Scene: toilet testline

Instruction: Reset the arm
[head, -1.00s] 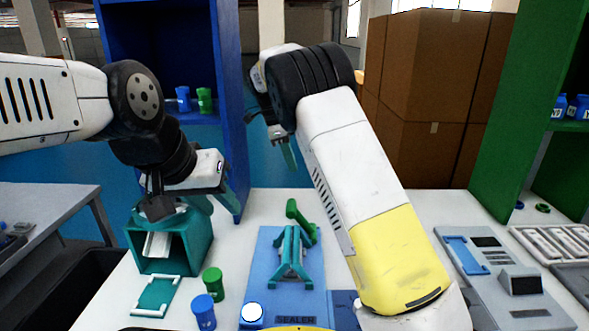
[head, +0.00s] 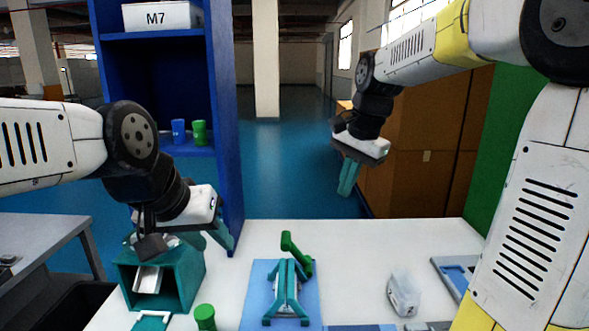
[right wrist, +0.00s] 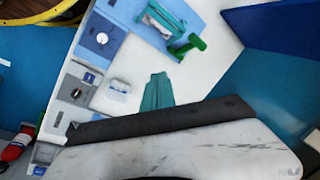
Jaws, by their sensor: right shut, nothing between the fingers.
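My right arm is raised over the right side of the table. Its gripper (head: 345,190) hangs in the air beyond the table's back edge, with the teal fingers together and nothing between them. The right wrist view shows the teal fingers (right wrist: 156,90) over the scene, also empty. My left gripper (head: 222,238) is at the left, just above and beside the teal open-fronted box (head: 190,280). Its fingers are partly hidden by the wrist, so I cannot tell their opening.
The teal-and-green sealer (head: 287,287) stands on a blue base on the white table (head: 350,250). A small white item (head: 403,292) is to its right. A green cup (head: 205,317) is near the front. A blue shelf (head: 225,110) stands behind left; cardboard boxes (head: 435,125) stand behind right.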

